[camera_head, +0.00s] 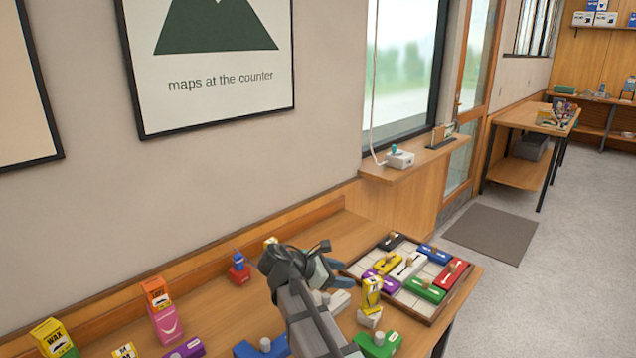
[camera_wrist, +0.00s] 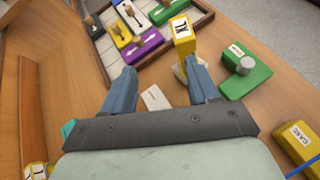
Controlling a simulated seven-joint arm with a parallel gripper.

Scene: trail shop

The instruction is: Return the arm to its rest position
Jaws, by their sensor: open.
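My gripper (camera_head: 335,276) is over the wooden counter (camera_head: 225,318), near the left end of a tray of coloured blocks. In the wrist view its two blue fingers (camera_wrist: 160,80) are spread apart with nothing held between them. A small white piece (camera_wrist: 155,98) lies on the counter below the gap. A yellow box (camera_wrist: 183,36) appears just beyond the right fingertip; it also shows in the head view (camera_head: 372,288), by a white block (camera_head: 369,318). Whether the finger touches anything there I cannot tell.
The wooden tray (camera_head: 456,293) holds several knobbed blocks. A green block (camera_head: 378,345) and a blue block (camera_head: 262,347) flank my arm. An orange box (camera_head: 156,294), a pink box (camera_head: 166,325) and a yellow wax box (camera_head: 53,338) stand left. A window ledge (camera_head: 420,157) is behind.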

